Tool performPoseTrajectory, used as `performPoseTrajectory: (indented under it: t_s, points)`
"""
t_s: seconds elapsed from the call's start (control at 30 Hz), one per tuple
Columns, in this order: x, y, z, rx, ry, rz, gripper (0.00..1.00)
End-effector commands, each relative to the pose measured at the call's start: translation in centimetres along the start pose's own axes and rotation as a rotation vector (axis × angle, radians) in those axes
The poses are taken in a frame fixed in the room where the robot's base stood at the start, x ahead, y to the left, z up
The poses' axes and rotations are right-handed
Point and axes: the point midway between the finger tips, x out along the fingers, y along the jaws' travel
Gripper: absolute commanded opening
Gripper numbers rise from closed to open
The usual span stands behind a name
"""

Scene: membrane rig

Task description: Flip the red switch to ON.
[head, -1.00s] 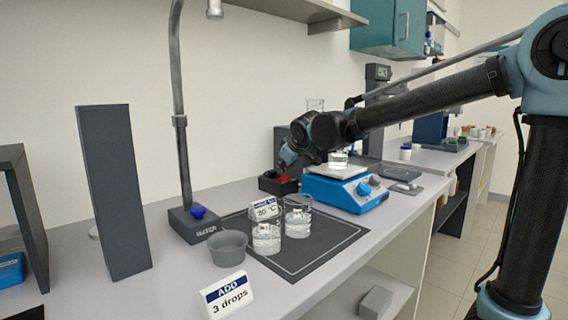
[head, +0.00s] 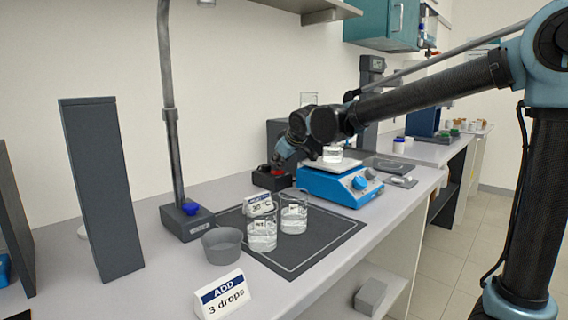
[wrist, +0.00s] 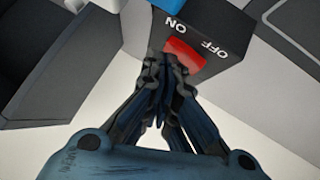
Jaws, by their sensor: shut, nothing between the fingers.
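The red switch (wrist: 186,55) sits on a dark box (wrist: 215,22) marked ON and OFF in the wrist view. ON is on the left side of the label, OFF on the right. My gripper (wrist: 157,62) is shut and empty, its fingertips at the left, ON-side end of the red rocker, covering part of it. I cannot tell whether they touch. In the head view the dark switch box (head: 273,180) stands at the back of the bench, and my gripper (head: 277,164) points down at it. Which way the rocker is tilted is unclear.
A blue hotplate (head: 330,187) with a beaker stands just right of the switch box. Two beakers (head: 263,233) stand on a dark mat (head: 330,235) in front. A tap stand (head: 187,222), grey cup (head: 224,246) and "ADD 3 drops" sign (head: 222,296) are to the left.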

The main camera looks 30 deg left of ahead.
Motion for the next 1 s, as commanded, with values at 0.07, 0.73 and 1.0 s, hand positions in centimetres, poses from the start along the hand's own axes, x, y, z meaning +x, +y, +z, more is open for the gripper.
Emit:
performPoseTrajectory:
  t_s: [0.07,0.73,1.0]
  points:
    - [-0.1,-0.2,-0.1,-0.001,0.0,0.0,0.0]
    - [-0.4,-1.1,-0.2,0.002,-0.002,0.003,0.0]
    - [-2.0,0.0,-1.6,0.006,-0.003,0.005,0.0]
